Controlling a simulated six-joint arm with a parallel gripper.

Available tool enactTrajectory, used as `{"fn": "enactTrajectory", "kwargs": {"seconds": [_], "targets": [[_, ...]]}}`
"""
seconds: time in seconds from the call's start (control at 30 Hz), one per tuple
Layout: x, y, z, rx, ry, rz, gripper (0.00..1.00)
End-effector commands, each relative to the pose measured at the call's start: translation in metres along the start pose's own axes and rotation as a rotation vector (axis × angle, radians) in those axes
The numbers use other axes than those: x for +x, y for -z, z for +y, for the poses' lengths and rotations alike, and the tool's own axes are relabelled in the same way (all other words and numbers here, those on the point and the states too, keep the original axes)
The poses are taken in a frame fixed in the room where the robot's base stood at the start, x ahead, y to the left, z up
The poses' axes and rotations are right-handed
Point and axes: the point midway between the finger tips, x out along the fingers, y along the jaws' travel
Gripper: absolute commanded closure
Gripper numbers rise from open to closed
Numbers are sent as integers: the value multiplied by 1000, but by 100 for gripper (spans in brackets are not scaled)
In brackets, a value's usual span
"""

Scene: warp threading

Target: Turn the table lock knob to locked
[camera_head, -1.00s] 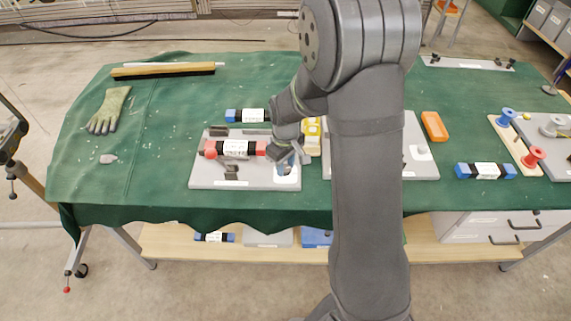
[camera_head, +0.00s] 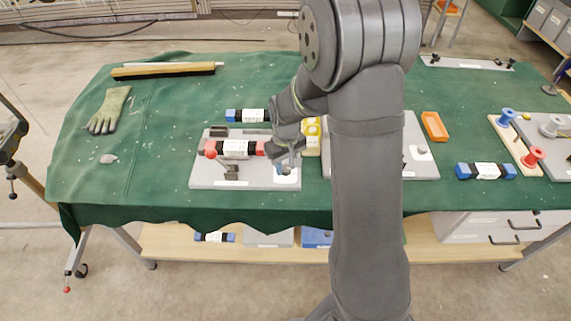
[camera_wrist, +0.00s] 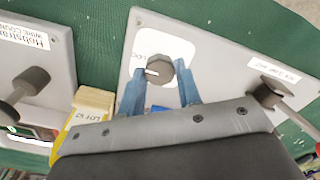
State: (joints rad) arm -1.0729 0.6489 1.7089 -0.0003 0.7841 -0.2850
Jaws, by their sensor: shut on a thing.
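The dark grey lock knob (camera_wrist: 160,72) sits on a white label patch on a grey plate (camera_wrist: 205,45) in the wrist view. A short white mark on the knob points left, toward partly hidden lettering that starts "LOC". My gripper (camera_wrist: 161,84) has its two blue fingers on either side of the knob, shut on it. In the head view my gripper (camera_head: 286,166) is over the right part of the left grey plate (camera_head: 215,180), and the wrist partly hides the knob area.
A red-ended roll (camera_head: 237,148) lies on the same plate, beside a red-ball lever (camera_head: 210,154). A yellow block (camera_wrist: 92,104) stands close left of my gripper in the wrist view. A second lever (camera_wrist: 270,92) is close right.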

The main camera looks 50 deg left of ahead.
Motion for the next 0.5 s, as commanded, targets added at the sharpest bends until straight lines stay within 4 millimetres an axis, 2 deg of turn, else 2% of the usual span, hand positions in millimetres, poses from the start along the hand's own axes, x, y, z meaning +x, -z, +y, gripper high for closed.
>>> {"fn": "enactTrajectory", "kwargs": {"seconds": [0.03,0.07,0.13,0.17,0.5], "targets": [[-1,0,0,1,0,2,92],[-1,0,0,1,0,2,63],[0,0,0,1,0,2,49],[0,0,0,1,0,2,47],[-4,0,0,0,0,2,47]]}}
